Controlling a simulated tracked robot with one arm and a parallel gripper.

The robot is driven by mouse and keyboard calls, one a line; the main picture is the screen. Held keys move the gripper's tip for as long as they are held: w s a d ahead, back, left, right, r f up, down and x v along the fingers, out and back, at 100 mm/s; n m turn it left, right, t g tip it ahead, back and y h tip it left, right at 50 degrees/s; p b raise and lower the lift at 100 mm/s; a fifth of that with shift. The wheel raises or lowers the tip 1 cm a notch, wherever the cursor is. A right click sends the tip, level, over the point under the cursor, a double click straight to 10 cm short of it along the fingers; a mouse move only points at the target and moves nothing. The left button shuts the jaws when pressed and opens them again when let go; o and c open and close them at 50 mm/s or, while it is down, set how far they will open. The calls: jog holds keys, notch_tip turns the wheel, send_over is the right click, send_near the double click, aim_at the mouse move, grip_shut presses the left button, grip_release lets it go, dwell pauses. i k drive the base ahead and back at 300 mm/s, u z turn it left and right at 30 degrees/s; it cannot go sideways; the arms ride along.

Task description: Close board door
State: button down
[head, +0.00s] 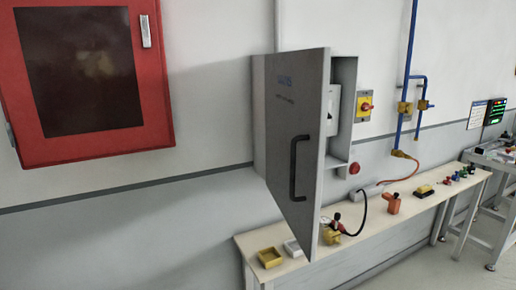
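The grey board door (288,125) stands swung open, with its outer face and black bar handle (299,168) turned toward me. Its left edge meets the wall-mounted board cabinet, and its free edge points out into the room. The board's grey box (345,75) shows behind the door at right, with a pale device (333,108) partly visible inside. The door hides most of the box's interior. My gripper does not show in this view.
A red wall cabinet (160,85) hangs at left. A long bench (245,243) below the board holds small yellow, white, orange and black items. Floor shows at lower right.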

aim_at(297, 82)
jog(key=u, duration=0.1)
jog(key=i, duration=1)
jog(key=z, duration=0.1)
